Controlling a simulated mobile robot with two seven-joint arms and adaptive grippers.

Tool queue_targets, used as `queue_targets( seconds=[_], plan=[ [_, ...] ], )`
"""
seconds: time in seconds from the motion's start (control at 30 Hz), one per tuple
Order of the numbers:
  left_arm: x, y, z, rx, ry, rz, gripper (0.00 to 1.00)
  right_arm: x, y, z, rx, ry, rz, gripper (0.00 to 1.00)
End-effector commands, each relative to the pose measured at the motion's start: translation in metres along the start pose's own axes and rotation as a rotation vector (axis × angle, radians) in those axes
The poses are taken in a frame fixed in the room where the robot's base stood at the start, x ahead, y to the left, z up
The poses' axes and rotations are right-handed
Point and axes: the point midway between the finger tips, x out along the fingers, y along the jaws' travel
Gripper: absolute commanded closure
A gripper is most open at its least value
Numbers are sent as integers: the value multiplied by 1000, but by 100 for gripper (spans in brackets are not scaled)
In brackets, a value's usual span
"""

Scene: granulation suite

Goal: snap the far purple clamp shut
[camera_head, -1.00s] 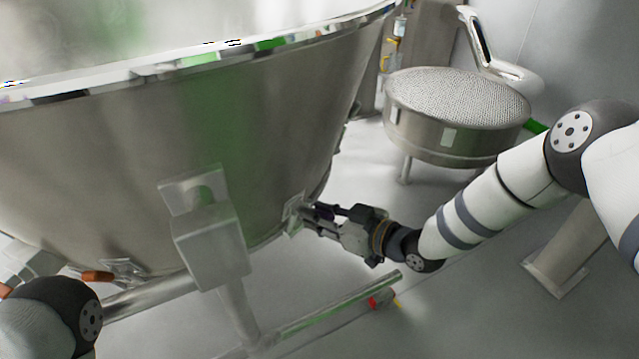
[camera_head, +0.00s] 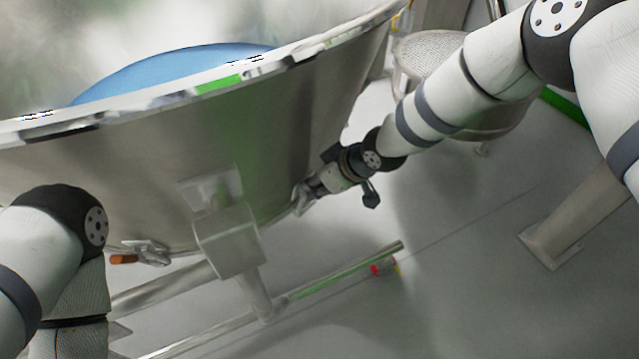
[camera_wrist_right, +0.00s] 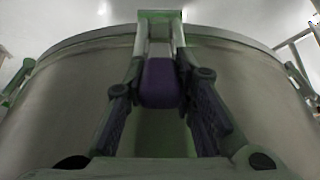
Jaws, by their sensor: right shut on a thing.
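The purple clamp (camera_wrist_right: 160,84) shows in the right wrist view as a purple grip on a metal bail that runs up to a green-edged catch near the vessel's rim. My right gripper (camera_wrist_right: 158,100) has one dark finger on each side of the purple grip and is shut on it. In the head view my right gripper (camera_head: 312,190) is against the vessel's lower right side, where the clamp's metal plate (camera_head: 299,198) shows. The purple grip is hidden there by the gripper. My left arm is at the left, with its gripper out of view.
The big steel vessel (camera_head: 150,170) fills the left and middle. An orange-handled clamp (camera_head: 124,259) sits on its lower left. A bracket box (camera_head: 228,240) and a floor pipe (camera_head: 345,271) stand below. A round perforated-top stand (camera_head: 430,55) is behind my right arm.

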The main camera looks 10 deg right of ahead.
Motion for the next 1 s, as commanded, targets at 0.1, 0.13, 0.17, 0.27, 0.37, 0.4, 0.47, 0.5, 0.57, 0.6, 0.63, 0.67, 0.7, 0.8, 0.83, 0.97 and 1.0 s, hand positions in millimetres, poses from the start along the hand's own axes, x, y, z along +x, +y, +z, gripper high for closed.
queue_targets(
  seconds=[0.1, 0.13, 0.17, 0.27, 0.37, 0.4, 0.47, 0.5, 0.57, 0.6, 0.63, 0.67, 0.7, 0.8, 0.83, 0.97, 1.0],
  plan=[
    [1, 0, 0, 0, -2, 0, 60, 0, -1, -1, 0, -20, -2, 100],
    [1, 0, 0, 0, -2, 0, 60, -1, -1, -1, 0, -23, -2, 100],
    [1, 0, 0, 0, -2, 0, 60, -1, -1, -1, 0, -26, -2, 100],
    [1, 0, 0, 0, -2, 0, 60, -1, -1, -1, 0, -30, -1, 100],
    [1, 0, 0, 0, -2, 0, 60, -1, -1, -2, 0, -32, -1, 100],
    [1, 0, 0, 0, -2, 0, 60, -1, -1, -2, 0, -31, -1, 100],
    [1, 0, 0, 0, -2, 0, 60, -1, -1, -2, 0, -31, -1, 100],
    [1, 0, 0, 0, -2, 0, 60, -1, -1, -2, 0, -31, -1, 100],
    [1, 0, 0, 0, -2, 0, 60, -1, -1, -2, 0, -31, -1, 100],
    [1, 0, 0, 0, -2, 0, 60, -1, -1, -2, 0, -31, -1, 71],
    [1, 0, 0, 0, -2, 0, 60, -1, -1, -2, 0, -31, -1, 64],
    [1, 0, 0, 0, -2, 0, 60, -1, -1, -2, 0, -30, -1, 58],
    [1, 0, 0, 1, -2, 0, 60, -1, -1, -2, 0, -30, -1, 55],
    [1, 0, 0, 0, -2, 0, 60, -1, -1, -2, 0, -30, -1, 55],
    [1, 0, 0, 0, -2, 0, 60, -1, -1, -2, 0, -30, -1, 55],
    [1, 0, 0, 1, -2, 0, 60, -2, 0, -2, 0, -30, 0, 55],
    [1, 0, 0, 1, -2, 0, 60, -4, 0, -2, -1, -30, 0, 55]
  ],
)
